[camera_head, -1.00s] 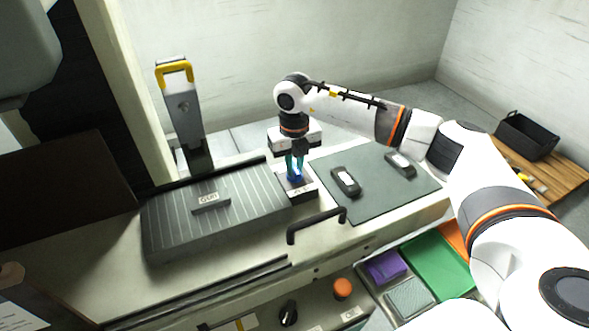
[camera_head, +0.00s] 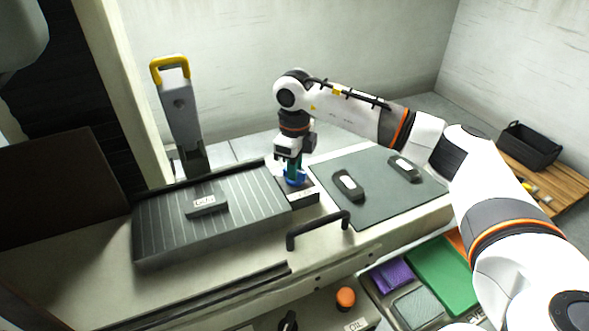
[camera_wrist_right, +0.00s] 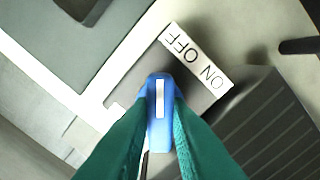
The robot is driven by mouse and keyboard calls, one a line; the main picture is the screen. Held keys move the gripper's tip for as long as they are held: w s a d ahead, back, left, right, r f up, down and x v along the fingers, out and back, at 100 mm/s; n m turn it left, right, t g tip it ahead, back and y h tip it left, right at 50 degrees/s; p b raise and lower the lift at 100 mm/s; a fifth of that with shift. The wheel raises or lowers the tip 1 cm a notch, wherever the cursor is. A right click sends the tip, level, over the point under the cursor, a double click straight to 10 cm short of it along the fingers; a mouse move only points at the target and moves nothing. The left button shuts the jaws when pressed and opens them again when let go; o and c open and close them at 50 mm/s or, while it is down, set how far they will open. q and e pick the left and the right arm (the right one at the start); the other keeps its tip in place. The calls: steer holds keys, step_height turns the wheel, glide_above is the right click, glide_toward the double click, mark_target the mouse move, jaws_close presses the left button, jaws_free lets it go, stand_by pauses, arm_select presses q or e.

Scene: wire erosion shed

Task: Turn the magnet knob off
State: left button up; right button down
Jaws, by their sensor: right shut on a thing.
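The magnet knob (camera_head: 299,181) is blue and sits on a small dark block at the right end of the ribbed grey magnet plate (camera_head: 240,215). My right gripper (camera_head: 293,176) points down from above and is shut on it. In the right wrist view, the gripper's teal fingers (camera_wrist_right: 160,118) press on both sides of the knob (camera_wrist_right: 160,88). The knob's white stripe points up in that picture, closer to OFF than to ON on the white label (camera_wrist_right: 195,62). My left gripper is out of view.
A labelled dark block (camera_head: 206,205) lies on the plate. A black bar handle (camera_head: 318,229) stands in front. A yellow-handled post (camera_head: 180,110) rises behind.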

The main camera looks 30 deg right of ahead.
steer(key=shift+r+n, duration=0.1)
steer(key=shift+n, duration=0.3)
steer(key=c, duration=1.4)
jaws_free()
steer(key=shift+o, duration=0.2)
step_height(320, 180, up, 12)
steer(key=b, duration=0.1)
steer(key=shift+b, duration=0.4)
